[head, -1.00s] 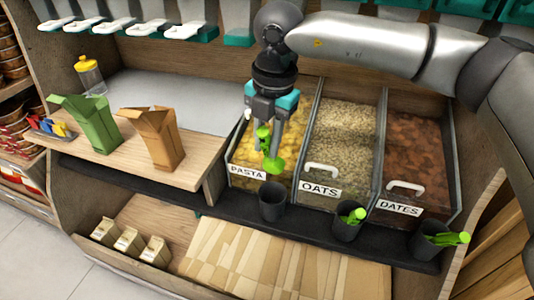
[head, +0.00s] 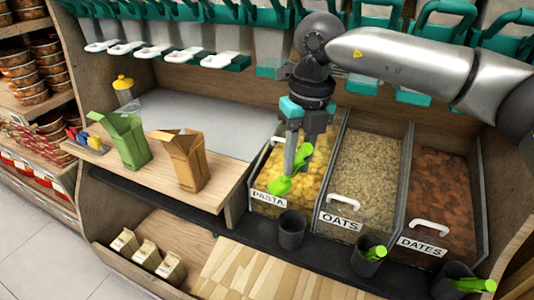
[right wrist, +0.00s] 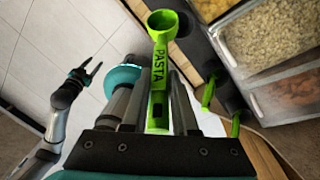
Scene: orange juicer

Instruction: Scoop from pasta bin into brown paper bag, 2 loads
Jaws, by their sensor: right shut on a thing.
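The green pasta scoop (head: 281,186) is in my right gripper (head: 298,160), which is shut on its handle. In the head view the scoop is tilted, its bowl at the lower left, in front of the pasta bin (head: 315,183) near its label. I cannot tell its height. In the right wrist view the scoop (right wrist: 162,60) reads PASTA, and its bowl looks empty. The brown paper bag (head: 183,162) stands upright and open on the wooden shelf, left of the bin. My left gripper (right wrist: 88,72) shows in the right wrist view, fingers apart and empty, away from the bins.
Oats (head: 368,165) and dates (head: 440,190) bins stand right of the pasta. An empty dark cup (head: 291,232) stands before the pasta; two other cups hold green scoops. A green bag (head: 125,140) stands left of the brown bag. Dispensers hang above.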

